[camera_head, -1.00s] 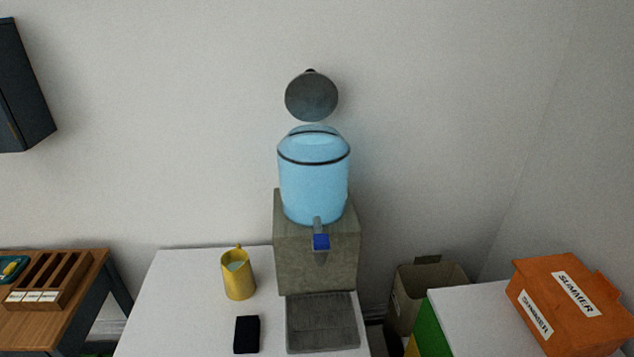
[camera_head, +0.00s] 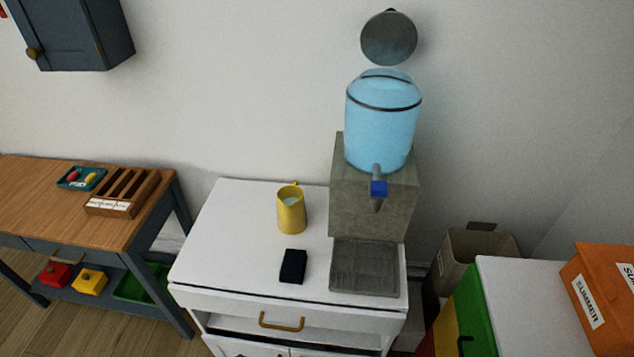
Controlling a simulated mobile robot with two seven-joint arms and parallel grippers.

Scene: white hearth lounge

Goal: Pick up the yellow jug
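The yellow jug (camera_head: 291,212) stands upright on the white cabinet top (camera_head: 235,235), left of the water dispenser. Its opening shows something pale blue inside, and a small yellow part sticks up at its back rim. Neither of my grippers is in the head view.
The water dispenser (camera_head: 375,185), with a blue bottle and blue tap, stands right of the jug. Its grey drip tray (camera_head: 365,268) and a black object (camera_head: 293,266) lie in front. A wooden table (camera_head: 60,215) stands left.

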